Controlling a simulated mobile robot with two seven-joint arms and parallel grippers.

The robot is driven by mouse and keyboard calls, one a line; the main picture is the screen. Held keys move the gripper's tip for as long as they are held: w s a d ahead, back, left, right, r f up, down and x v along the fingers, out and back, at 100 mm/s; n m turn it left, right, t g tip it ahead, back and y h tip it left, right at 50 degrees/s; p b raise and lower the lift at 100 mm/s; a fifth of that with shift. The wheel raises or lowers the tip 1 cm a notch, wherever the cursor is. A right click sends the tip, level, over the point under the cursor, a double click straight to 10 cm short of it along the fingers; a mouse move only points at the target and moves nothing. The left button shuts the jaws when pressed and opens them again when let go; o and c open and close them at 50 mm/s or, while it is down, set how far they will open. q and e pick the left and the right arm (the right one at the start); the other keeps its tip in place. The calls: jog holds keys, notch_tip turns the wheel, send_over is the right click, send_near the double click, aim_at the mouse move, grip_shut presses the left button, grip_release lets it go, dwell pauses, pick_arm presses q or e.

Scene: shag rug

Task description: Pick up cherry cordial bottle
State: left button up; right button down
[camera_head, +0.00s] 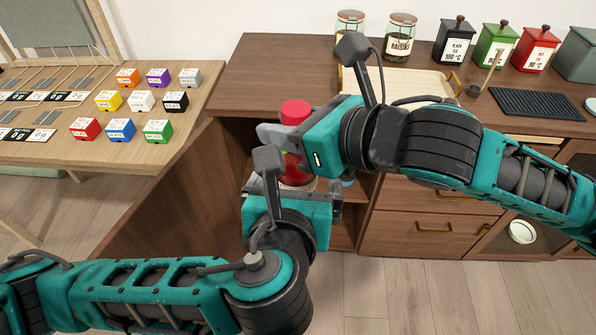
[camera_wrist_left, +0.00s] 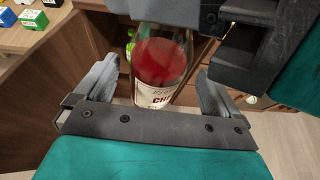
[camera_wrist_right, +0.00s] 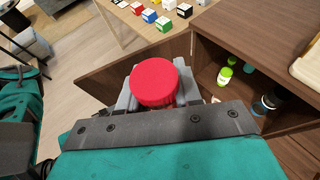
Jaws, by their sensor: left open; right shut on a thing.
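The cherry cordial bottle (camera_head: 293,168) has a red cap, red contents and a pale label. It is upright in front of the open cabinet. My right gripper (camera_head: 282,136) is shut on it just below the cap (camera_wrist_right: 154,82). In the left wrist view the bottle (camera_wrist_left: 161,62) shows its red body and part of a label reading "CH". My left gripper (camera_head: 292,190) is open below the right one, with its fingers on either side of the bottle's lower part. Whether they touch it cannot be told. The arms hide much of the bottle in the head view.
The cabinet (camera_head: 330,222) holds several small containers, including a green-capped one (camera_wrist_right: 224,75). A tray (camera_head: 425,84), jars and tins stand on its top. An open wooden door (camera_head: 165,190) stands at left. A table with several coloured boxes (camera_head: 120,130) is further left.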

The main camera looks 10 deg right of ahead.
aim_at(299, 173)
pick_arm(q)
jog(key=shift+x, duration=1.6)
pick_arm(e)
jog(key=shift+r, duration=0.1)
pick_arm(q)
jog(key=shift+s+d, duration=0.15)
jog(key=c, duration=1.6)
jog(key=shift+r, duration=0.2)
pick_arm(e)
jog(key=c, duration=1.1)
grip_release()
pick_arm(q)
jog(key=shift+c, duration=0.2)
pick_arm(e)
jog(key=o, duration=0.4)
